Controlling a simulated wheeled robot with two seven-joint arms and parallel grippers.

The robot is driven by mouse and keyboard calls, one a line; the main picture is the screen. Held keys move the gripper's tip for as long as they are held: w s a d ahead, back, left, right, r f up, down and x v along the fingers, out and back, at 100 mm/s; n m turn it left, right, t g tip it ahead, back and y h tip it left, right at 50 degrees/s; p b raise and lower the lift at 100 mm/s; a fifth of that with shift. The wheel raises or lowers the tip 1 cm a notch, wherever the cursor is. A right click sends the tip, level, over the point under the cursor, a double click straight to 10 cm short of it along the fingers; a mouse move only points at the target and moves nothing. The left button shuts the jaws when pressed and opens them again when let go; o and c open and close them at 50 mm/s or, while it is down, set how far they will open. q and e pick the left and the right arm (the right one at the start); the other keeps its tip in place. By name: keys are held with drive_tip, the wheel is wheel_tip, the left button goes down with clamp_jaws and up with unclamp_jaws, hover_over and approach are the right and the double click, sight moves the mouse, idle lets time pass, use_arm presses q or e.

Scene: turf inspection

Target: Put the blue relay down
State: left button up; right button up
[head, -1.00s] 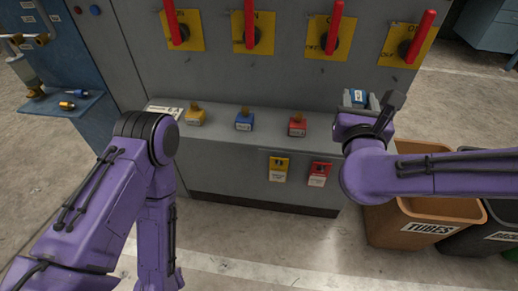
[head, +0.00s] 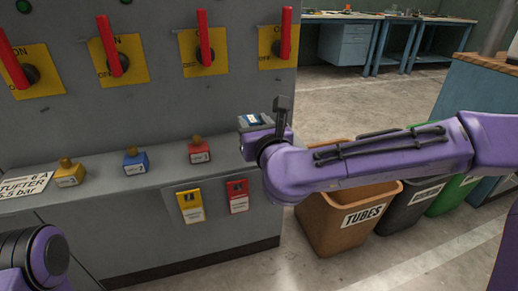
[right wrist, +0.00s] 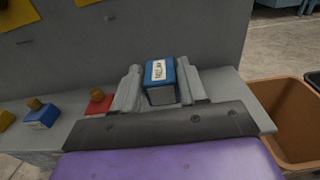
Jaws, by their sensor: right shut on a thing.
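The blue relay (right wrist: 160,82), a small blue and grey block with a white label, is between the two grey fingers of my right gripper (right wrist: 161,88), which is shut on it. In the head view the relay (head: 251,119) shows at the end of my right arm, near the right end of the grey cabinet's ledge (head: 160,189). I cannot tell whether it touches the ledge. My right gripper (head: 255,125) is partly hidden by its own wrist. Part of my left arm shows at the bottom left, but its gripper is out of view.
Yellow (head: 69,175), blue (head: 135,163) and red (head: 199,152) knobbed blocks stand on the ledge. A yellow (head: 190,205) and a red (head: 237,196) unit sit on the front below. Several red-handled switches (head: 203,48) are above. A brown TUBES bin (head: 345,218) stands at right.

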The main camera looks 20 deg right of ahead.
drive_tip(key=shift+w+d+f, duration=0.3)
drive_tip(key=shift+w+f, duration=0.05)
drive_tip(key=shift+f, duration=0.25)
drive_tip(key=shift+w+d+f, duration=0.25)
drive_tip(key=shift+w+f, duration=0.1)
drive_tip(key=shift+f, duration=0.2)
drive_tip(key=f, duration=0.1)
drive_tip(key=f+b, duration=0.1)
drive_tip(key=f, duration=0.1)
drive_tip(key=w+d+f+b, duration=0.1)
drive_tip(key=shift+d+f, duration=0.1)
drive_tip(key=shift+f, duration=0.35)
drive_tip(key=shift+r, duration=0.1)
drive_tip(key=shift+f+b, duration=0.2)
drive_tip(key=shift+b, duration=0.1)
drive_tip(key=o, duration=1.1)
drive_tip(key=shift+c, duration=0.2)
